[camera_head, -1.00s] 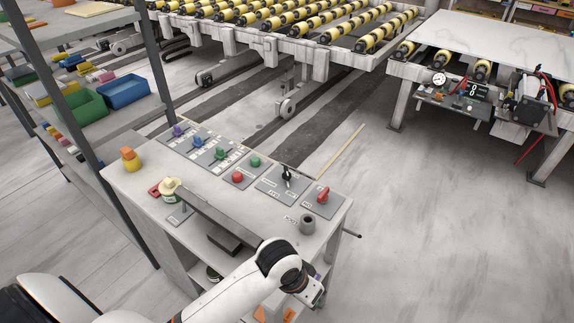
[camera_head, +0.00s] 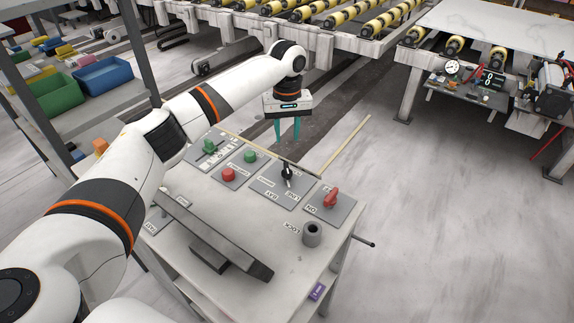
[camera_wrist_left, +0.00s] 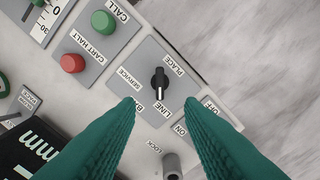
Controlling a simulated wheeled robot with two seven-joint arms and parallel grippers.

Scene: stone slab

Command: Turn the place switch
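The place switch is a black knob (camera_head: 287,172) on a grey plate on the sloping control desk. In the left wrist view the knob (camera_wrist_left: 160,84) sits near the middle, by the labels PLACE, LINE, BAY and SERVICE. Its white mark points down the picture, toward the LINE and BAY side. My left gripper (camera_head: 287,132) points down over the desk's far edge, its teal fingers apart and empty. In the left wrist view its fingertips (camera_wrist_left: 158,106) lie either side below the knob; I see no contact. My right gripper is out of view.
Beside the place switch are a red ON/OFF switch (camera_head: 331,197), a red button (camera_head: 228,174), a green button (camera_head: 250,156) and a grey cup-like lock post (camera_head: 312,233). A roller conveyor (camera_head: 330,20) stands behind.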

